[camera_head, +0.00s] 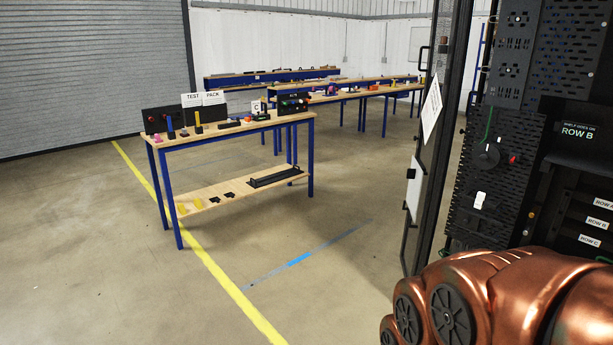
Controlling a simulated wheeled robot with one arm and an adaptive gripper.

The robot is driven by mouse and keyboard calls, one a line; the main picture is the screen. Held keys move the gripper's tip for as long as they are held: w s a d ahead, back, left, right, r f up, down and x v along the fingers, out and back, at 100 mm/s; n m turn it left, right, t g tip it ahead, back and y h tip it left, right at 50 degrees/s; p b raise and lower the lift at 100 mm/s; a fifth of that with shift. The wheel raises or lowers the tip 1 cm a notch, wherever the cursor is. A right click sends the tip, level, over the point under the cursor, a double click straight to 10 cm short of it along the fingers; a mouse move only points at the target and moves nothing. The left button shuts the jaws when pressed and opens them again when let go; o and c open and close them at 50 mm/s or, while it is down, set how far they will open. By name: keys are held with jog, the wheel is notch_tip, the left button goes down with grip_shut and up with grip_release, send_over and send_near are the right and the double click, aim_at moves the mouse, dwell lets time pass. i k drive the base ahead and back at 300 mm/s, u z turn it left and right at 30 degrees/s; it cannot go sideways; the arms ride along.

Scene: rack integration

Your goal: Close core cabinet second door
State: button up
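A tall black cabinet (495,160) fills the right side of the head view. Its perforated panels carry a round knob, a red part and labels such as "ROW B". A narrow dark door (432,160) stands open at the cabinet's left side, seen nearly edge-on, with a white paper sign and a handle (423,58) near its top. I cannot tell whether this is the second door. My copper-coloured arm covers the lower right corner, in front of the cabinet's lower part. My gripper is not in view.
A wooden workbench (240,128) with blue legs stands left of centre, holding small parts and a "TEST PACK" sign. More benches (345,93) stand behind it. A grey roller shutter (90,70) is at the far left. The floor (330,290) between workbench and door is clear.

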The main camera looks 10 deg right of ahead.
aim_at(434, 103)
jog(key=z, duration=0.65)
jog(key=i, duration=2.75)
jog(key=u, duration=0.5)
